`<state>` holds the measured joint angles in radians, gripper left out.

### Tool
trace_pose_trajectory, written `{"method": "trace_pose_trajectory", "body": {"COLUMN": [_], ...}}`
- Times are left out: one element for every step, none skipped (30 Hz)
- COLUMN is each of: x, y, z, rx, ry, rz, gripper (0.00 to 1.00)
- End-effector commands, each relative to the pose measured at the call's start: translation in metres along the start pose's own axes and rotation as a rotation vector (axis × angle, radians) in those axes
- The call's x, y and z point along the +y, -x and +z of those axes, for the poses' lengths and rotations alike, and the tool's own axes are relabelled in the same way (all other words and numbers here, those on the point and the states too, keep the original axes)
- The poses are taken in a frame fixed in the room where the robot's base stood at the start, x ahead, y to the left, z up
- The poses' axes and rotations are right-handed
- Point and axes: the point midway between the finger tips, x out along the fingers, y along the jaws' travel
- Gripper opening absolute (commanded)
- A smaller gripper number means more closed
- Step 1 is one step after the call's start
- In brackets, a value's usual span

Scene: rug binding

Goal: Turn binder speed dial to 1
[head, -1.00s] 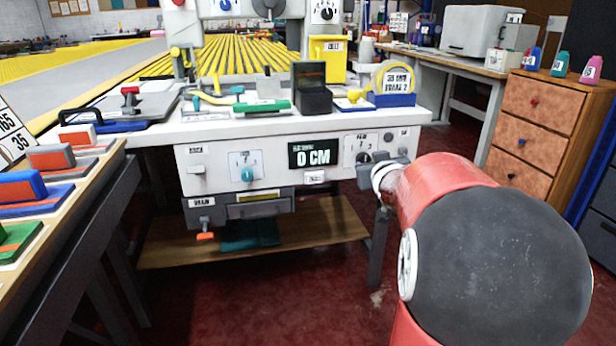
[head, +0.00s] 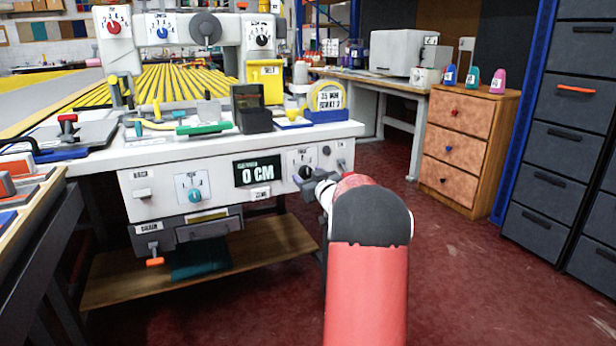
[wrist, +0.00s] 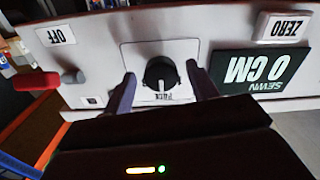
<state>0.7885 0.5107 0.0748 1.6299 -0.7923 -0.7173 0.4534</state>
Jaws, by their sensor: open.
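A black dial (wrist: 160,73) sits on a white plate on the machine's front panel, with a dark upside-down label beside it that I cannot read surely. The dial also shows in the head view (head: 306,172), partly covered by my gripper (head: 313,185). In the wrist view my gripper (wrist: 161,88) is open, one finger on each side of the dial, with visible gaps; whether the tips reach its depth I cannot tell. The dial's pointer setting is not readable. Other dials are red (head: 116,27), blue (head: 162,33), black (head: 262,40) and teal (head: 194,196).
Beside the black dial are the "0 CM" display (wrist: 260,75) and a ZERO button (wrist: 283,28). On the other side are an OFF label (wrist: 55,35) and a red knob (wrist: 35,82). A wooden drawer unit (head: 465,150) stands right; red floor between is clear.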

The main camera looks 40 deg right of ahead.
Motion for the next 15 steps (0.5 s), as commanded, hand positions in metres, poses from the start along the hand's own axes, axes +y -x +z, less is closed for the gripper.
{"method": "trace_pose_trajectory", "body": {"x": [-0.0004,-0.0005,-0.0005,-0.0005,-0.0005,-0.0005,-0.0005,-0.0006,-0.0006,-0.0006,-0.0006,-0.0006,-0.0006,-0.0006,-0.0006], "y": [-0.0029,-0.0039,-0.0048,-0.0052,-0.0053,-0.0053,-0.0052,-0.0052,-0.0051,-0.0051,-0.0050,-0.0050,-0.0050,-0.0050,-0.0049], "z": [0.0000,-0.0001,-0.0003,-0.0003,-0.0004,-0.0003,-0.0003,-0.0003,-0.0003,-0.0003,-0.0003,-0.0003,-0.0003,-0.0003,-0.0003], "rx": [0.000,0.000,0.000,0.000,0.000,0.000,0.000,0.000,0.000,0.000,0.000,0.000,0.000,0.000,0.000], "ry": [0.000,0.000,0.000,0.000,0.000,0.000,0.000,0.000,0.000,0.000,-0.001,0.000,-0.001,0.000,-0.001], "rz": [0.000,0.000,0.000,0.000,0.000,0.000,0.000,0.000,0.000,0.000,0.000,0.000,0.000,0.000,0.000], "gripper": [0.58,0.58,0.58,0.58,0.58,0.58,0.58,0.58,0.58,0.57,0.53,0.48,0.44,0.40,0.35]}}
